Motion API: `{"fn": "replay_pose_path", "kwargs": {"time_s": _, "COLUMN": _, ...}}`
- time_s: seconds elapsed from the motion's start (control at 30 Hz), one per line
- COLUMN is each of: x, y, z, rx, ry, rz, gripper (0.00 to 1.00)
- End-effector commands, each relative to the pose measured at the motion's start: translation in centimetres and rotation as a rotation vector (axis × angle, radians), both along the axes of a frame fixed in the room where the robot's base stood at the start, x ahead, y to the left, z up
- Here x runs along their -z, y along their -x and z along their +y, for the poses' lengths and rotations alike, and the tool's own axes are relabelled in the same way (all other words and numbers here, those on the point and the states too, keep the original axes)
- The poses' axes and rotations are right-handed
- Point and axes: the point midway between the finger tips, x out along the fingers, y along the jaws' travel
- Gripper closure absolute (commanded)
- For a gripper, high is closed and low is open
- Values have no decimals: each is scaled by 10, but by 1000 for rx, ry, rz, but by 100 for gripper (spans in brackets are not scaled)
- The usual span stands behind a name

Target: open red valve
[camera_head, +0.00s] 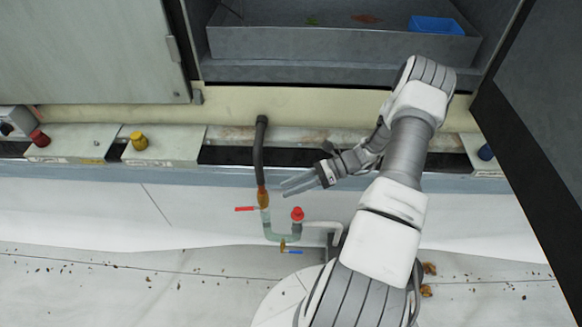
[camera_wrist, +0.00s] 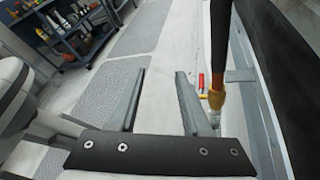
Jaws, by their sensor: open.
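The red valve handle (camera_head: 246,208) is a short red lever sticking out to the left of a brass valve body (camera_head: 263,197) below a dark hose. It lies crosswise to the pipe in the head view. In the wrist view the red handle (camera_wrist: 201,82) shows upright beside the brass fitting (camera_wrist: 217,97), to the right of the fingers. My gripper (camera_head: 285,187) is open and empty, pointing left. It is up and right of the handle in the head view, apart from it. In the wrist view nothing is between the fingertips (camera_wrist: 159,73).
A dark hose (camera_head: 260,150) runs down to the valve. Below are a grey-green U-pipe (camera_head: 270,235), a red cap (camera_head: 297,214) and a blue lever (camera_head: 292,251). A grey cabinet basin (camera_head: 330,45) with a blue tray (camera_head: 436,25) stands behind. Floor at left is mostly clear.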

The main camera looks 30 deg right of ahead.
Motion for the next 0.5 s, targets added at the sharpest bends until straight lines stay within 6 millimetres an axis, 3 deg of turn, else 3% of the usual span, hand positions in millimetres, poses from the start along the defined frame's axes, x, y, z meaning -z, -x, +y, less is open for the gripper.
{"fn": "replay_pose_path", "kwargs": {"time_s": 0.03, "x": -13, "y": -2, "z": 0, "rx": -24, "ry": 28, "rz": -16, "gripper": 52}}
{"fn": "replay_pose_path", "kwargs": {"time_s": 0.2, "x": -39, "y": -2, "z": 1, "rx": -95, "ry": 105, "rz": -57, "gripper": 52}}
{"fn": "replay_pose_path", "kwargs": {"time_s": 0.5, "x": -63, "y": -2, "z": 2, "rx": -165, "ry": 179, "rz": -99, "gripper": 52}}
